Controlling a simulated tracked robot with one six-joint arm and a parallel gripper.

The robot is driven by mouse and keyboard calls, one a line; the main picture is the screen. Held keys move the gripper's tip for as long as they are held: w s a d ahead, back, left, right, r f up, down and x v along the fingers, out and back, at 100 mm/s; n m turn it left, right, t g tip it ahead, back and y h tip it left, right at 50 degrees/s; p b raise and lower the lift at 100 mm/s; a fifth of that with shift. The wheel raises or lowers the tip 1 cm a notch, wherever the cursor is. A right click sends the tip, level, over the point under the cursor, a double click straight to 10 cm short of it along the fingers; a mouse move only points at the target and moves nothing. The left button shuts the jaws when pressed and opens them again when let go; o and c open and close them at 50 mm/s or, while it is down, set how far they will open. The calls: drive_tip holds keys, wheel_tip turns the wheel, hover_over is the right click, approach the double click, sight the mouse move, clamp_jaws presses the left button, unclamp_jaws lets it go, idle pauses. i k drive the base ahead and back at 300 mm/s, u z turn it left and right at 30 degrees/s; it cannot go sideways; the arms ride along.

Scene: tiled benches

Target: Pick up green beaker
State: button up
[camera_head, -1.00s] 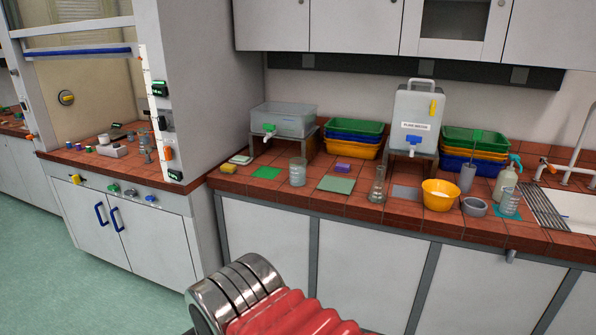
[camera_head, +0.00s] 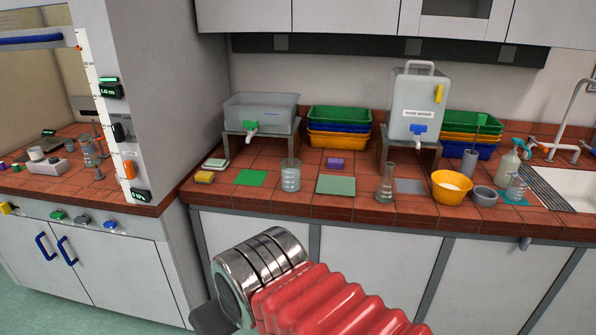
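No beaker in view looks plainly green. A clear, greyish beaker (camera_head: 290,176) stands upright on the tiled bench (camera_head: 330,205), between a green mat (camera_head: 251,178) and a pale green mat (camera_head: 336,185). A second clear beaker (camera_head: 515,188) stands at the right near the sink, by a teal mat. A conical flask (camera_head: 386,185) stands right of the pale green mat. Part of my arm, with metal rings and a red ribbed sleeve, fills the bottom centre in front of the cupboards. My gripper's fingers do not show.
A grey tank (camera_head: 262,115) and a white tank (camera_head: 417,105) with taps stand on raised stands at the back, with stacked coloured trays beside them. A yellow bowl (camera_head: 451,187) and grey bowl (camera_head: 484,196) sit right of the flask. A fume hood cabinet (camera_head: 155,100) borders the left.

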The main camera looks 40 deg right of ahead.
sight(291, 169)
drive_tip(key=z, duration=0.35)
drive_tip(key=i, duration=1.45)
drive_tip(key=z, duration=0.2)
